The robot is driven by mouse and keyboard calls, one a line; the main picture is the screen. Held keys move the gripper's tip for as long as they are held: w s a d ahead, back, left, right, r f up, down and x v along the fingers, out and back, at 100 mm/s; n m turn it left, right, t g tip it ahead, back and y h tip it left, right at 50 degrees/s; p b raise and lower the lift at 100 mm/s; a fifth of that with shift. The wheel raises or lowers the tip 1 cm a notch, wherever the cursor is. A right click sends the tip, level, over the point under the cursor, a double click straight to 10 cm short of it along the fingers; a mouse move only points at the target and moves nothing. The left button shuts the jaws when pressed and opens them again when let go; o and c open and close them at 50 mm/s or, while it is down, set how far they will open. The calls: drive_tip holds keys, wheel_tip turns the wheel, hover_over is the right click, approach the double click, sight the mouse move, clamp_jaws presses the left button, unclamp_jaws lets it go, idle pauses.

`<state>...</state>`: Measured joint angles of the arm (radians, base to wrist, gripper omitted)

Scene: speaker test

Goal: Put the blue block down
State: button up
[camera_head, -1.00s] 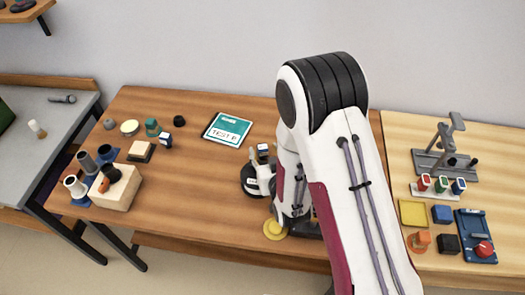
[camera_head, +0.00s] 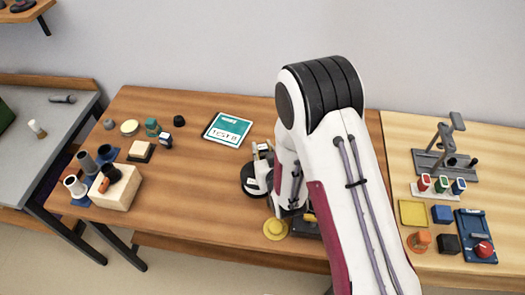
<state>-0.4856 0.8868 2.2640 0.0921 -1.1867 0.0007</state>
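A blue block (camera_head: 442,214) sits on the light wood table at right, between a yellow square (camera_head: 413,213) and a blue tray (camera_head: 476,236). My arm stands over the middle, and its white forearm hides much of the bench behind it. A small part near the far end of my arm, perhaps my gripper (camera_head: 262,152), shows beside a dark round object. Its fingers are too small and too covered to read. Whether it holds anything cannot be seen. It is well to the left of the blue block.
A black block (camera_head: 447,243) and an orange piece (camera_head: 420,241) stand in front of the blue block. A rack with coloured pieces (camera_head: 440,187) is behind it. A tablet (camera_head: 227,130) lies on the brown table (camera_head: 190,200), whose left-centre is clear.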

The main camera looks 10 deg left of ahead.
sight(263, 148)
clamp_jaws()
drive_tip(key=shift+r, duration=0.25)
drive_tip(key=shift+r, duration=4.75)
